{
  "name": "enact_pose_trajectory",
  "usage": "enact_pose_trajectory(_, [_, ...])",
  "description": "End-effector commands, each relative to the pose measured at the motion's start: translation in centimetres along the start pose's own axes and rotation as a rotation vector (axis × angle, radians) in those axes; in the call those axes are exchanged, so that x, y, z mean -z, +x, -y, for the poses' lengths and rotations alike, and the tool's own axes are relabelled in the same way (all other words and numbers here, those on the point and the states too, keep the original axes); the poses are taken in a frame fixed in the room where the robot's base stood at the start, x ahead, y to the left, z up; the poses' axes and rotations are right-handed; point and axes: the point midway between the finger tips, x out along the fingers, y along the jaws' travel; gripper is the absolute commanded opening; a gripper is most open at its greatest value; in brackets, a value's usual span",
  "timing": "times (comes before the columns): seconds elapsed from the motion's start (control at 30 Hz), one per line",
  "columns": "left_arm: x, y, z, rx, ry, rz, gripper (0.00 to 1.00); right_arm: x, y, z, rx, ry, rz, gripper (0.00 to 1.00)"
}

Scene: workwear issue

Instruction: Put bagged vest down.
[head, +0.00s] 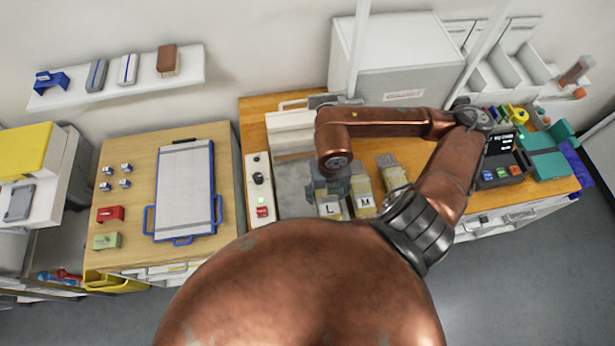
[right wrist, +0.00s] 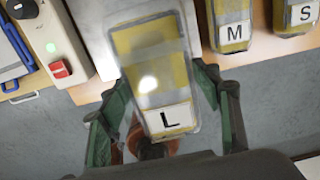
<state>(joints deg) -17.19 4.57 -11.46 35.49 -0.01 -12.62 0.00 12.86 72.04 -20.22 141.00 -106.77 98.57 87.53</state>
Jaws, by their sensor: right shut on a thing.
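A clear bag with a folded yellow vest and a white L label (right wrist: 155,75) lies between the fingers of my right gripper (right wrist: 162,112) in the right wrist view. The gripper is shut on it. The bag looks nearer to the camera than its neighbours and reaches over the front table edge. In the head view the L-labelled bag (head: 330,209) shows at the table front, with my right gripper (head: 327,187) partly hidden beside it. My left gripper is out of view.
Bagged vests labelled M (head: 363,198) and S (right wrist: 301,14) lie to the right. A control box (head: 259,188) with a red switch stands left of a grey plate (head: 293,186). A wooden table with a clipboard (head: 184,190) is further left. My right arm covers part of the bench.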

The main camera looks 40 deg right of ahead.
Motion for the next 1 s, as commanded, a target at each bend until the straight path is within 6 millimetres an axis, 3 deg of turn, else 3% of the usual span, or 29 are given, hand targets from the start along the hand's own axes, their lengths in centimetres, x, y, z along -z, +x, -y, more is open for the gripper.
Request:
enact_pose_trajectory(0.3, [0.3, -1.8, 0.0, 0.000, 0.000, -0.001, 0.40, -7.2, 3.0, -2.0, -0.001, 0.003, -0.003, 0.31])
enact_pose_trajectory(0.5, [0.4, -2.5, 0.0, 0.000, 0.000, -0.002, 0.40, -10.0, 6.8, -2.8, -0.001, 0.000, -0.003, 0.31])
enact_pose_trajectory(0.87, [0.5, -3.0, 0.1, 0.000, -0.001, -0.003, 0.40, -12.0, 9.4, -3.3, 0.001, -0.002, -0.001, 0.31])
enact_pose_trajectory(1.0, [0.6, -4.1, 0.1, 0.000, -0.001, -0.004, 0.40, -11.8, 11.2, -3.3, 0.001, -0.003, -0.004, 0.31])
